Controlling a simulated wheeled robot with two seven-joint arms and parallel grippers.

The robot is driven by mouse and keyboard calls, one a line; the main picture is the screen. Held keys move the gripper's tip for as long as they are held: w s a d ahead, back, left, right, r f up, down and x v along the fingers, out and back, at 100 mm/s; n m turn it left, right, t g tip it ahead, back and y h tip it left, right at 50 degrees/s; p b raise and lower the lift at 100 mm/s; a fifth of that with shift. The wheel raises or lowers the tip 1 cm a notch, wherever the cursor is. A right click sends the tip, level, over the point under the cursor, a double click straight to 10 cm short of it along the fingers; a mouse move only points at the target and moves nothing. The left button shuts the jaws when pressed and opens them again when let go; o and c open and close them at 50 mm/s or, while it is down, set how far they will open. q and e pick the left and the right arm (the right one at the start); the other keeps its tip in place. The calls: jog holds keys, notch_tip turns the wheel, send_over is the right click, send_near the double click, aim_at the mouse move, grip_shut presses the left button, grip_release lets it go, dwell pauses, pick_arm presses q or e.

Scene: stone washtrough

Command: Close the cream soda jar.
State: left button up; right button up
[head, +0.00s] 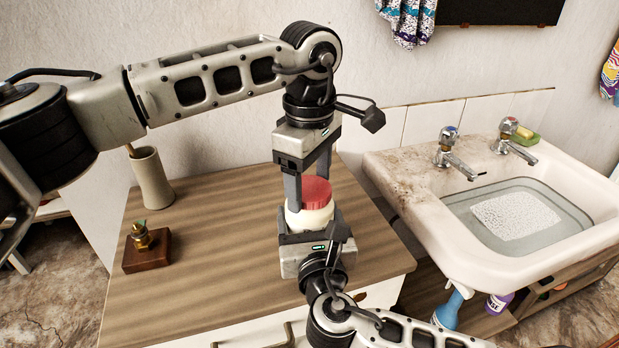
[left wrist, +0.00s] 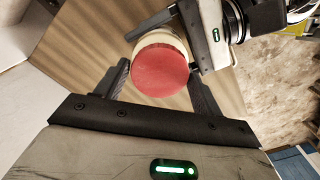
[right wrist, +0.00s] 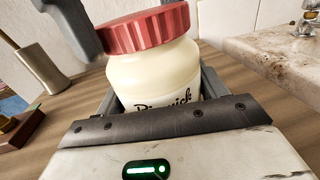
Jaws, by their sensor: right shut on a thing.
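The cream soda jar (head: 312,219) is a cream-coloured jar with dark lettering in the right wrist view (right wrist: 155,75). It stands upright near the right side of the wooden counter. A red ribbed lid (head: 316,190) sits on its mouth; it also shows in the left wrist view (left wrist: 160,72) and right wrist view (right wrist: 146,28). I cannot tell whether it is screwed tight. My right gripper (head: 310,216) is shut on the jar's body from the front. My left gripper (head: 309,188) points down from above, open, its fingers on either side of the lid, without a clear grip.
The wooden counter (head: 215,245) holds a beige vase (head: 152,180) and a small brass object on a wooden block (head: 147,248) at left. A stone washbasin (head: 410,185) with two taps stands to the right. The counter's left and middle are mostly clear.

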pick_arm(q)
jog(key=shift+o, duration=1.3)
notch_tip(320, 180, up, 12)
pick_arm(e)
jog(key=o, duration=2)
jog(key=shift+c, duration=0.2)
